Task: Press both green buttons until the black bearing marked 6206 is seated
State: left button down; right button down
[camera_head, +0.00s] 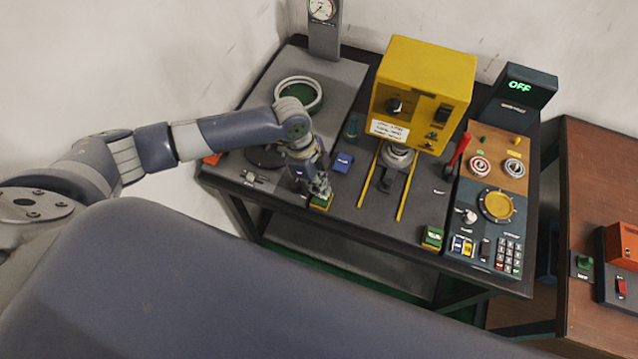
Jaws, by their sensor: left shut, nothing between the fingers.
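A green-topped button box with a yellow base (321,203) stands at the table's front edge. My left gripper (320,190) is shut and empty, pointing down with its fingertips at this box; I cannot tell whether they touch it. A second green button box (432,237) stands free further right along the same edge. Between and behind them is the yellow press (425,85), with a grey round part (398,156) beneath it between two yellow rails. A black round piece (264,157) lies partly hidden behind my left arm. I cannot read a 6206 mark anywhere. My right gripper is not in view.
A pale ring with a green centre (298,94) lies at the back left, near a gauge (322,10). A control panel (488,210) with a red lever (459,150) stands at the right, and a display (520,86) reads OFF. A brown table (590,170) is further right.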

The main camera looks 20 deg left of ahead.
pick_arm(q)
jog(key=shift+a+b+x, duration=0.25)
jog(key=shift+b+x, duration=0.35)
jog(key=shift+x, duration=0.45)
jog(key=shift+r+p, duration=0.15)
jog(key=shift+p, duration=0.3)
dwell(0.3)
